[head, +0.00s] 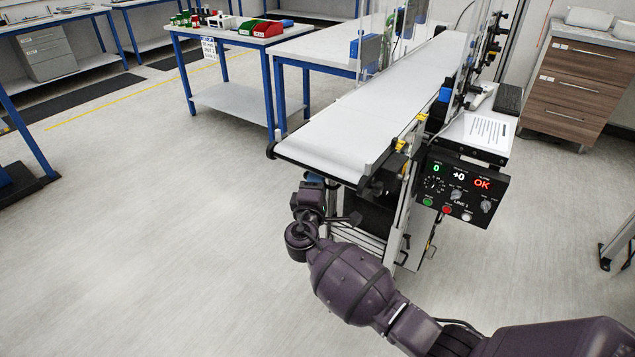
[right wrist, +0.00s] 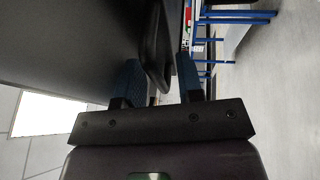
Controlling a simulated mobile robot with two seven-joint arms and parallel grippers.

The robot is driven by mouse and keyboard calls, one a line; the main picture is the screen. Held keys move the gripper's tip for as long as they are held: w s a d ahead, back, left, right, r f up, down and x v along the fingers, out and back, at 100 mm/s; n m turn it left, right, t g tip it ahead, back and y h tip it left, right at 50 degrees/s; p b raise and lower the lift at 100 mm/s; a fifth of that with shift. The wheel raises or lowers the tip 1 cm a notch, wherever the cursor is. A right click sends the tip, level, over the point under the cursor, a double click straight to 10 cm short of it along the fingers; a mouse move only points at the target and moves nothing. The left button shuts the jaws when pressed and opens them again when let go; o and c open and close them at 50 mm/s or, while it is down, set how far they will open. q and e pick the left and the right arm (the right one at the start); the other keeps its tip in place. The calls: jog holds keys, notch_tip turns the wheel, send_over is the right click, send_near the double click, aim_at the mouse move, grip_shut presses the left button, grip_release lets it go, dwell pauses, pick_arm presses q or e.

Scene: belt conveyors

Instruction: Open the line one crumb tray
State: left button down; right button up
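The line one conveyor (head: 330,135) has a pale belt, and its near end faces me in the head view. A dark box-like part (head: 374,218) sits under that end, probably the crumb tray; my arm hides some of it. My right gripper (head: 314,179) is just below the left corner of the belt end, its blue fingertips partly hidden by the belt. In the right wrist view its blue fingers (right wrist: 158,80) stand apart, with a dark, bar-like handle (right wrist: 157,45) between them. I cannot tell whether they touch it. My left gripper is not in view.
A control panel (head: 461,187) marked LINE 1 hangs at the conveyor's right side. A blue-legged table (head: 232,38) with red and green bins stands behind. A brown drawer cabinet (head: 572,85) is at the back right. The floor to the left is clear.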

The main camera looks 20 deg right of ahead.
jog(key=shift+c, duration=0.4)
grip_shut()
